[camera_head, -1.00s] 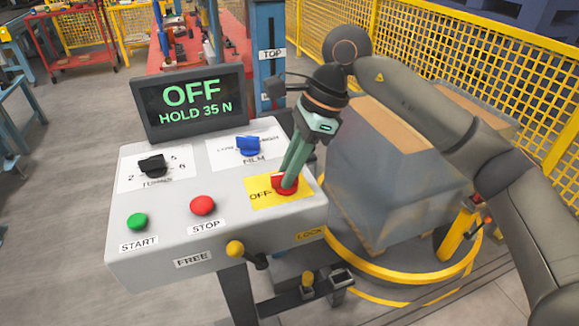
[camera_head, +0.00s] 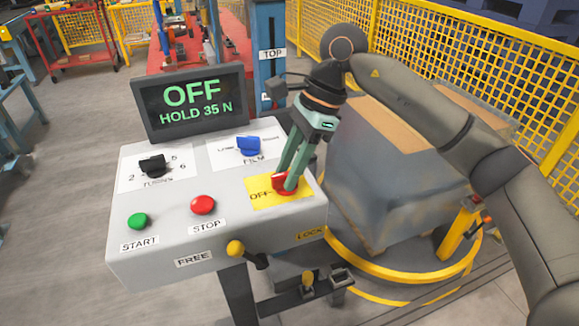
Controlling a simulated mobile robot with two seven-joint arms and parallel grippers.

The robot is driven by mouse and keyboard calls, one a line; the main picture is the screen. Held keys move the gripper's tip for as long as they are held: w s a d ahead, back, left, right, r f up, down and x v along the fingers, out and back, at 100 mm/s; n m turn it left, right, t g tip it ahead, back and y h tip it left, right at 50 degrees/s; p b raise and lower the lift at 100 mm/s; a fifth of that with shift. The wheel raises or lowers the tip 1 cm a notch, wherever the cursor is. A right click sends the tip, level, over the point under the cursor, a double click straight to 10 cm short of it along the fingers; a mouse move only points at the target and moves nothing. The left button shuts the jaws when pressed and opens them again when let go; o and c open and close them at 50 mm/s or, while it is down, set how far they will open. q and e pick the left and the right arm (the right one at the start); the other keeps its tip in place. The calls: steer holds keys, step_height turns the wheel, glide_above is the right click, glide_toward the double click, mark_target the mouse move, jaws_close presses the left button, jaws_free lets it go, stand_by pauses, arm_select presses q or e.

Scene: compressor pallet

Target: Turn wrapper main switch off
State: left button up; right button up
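The wrapper control panel (camera_head: 165,240) stands in front of me. Its main switch is a red knob (camera_head: 279,184) on a yellow plate (camera_head: 264,204), and the word OFF shows at the plate's left. My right gripper (camera_head: 286,182) reaches down to the knob from above, with its green fingers slightly apart and their tips on either side of the knob. The fingers hide part of the knob and its other marking. The display (camera_head: 195,103) reads OFF and HOLD 35 N. My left gripper is out of view.
The panel also carries a black turns knob (camera_head: 153,166), a blue film knob (camera_head: 248,146), a green start button (camera_head: 138,221) and a red stop button (camera_head: 203,205). A yellow-knobbed lever (camera_head: 236,248) is at the front. A wrapped pallet load (camera_head: 385,190) stands behind right.

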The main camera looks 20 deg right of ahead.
steer(key=shift+o, duration=0.8)
steer(key=v, duration=1.2)
steer(key=shift+r+p, duration=0.3)
steer(key=shift+p, duration=0.05)
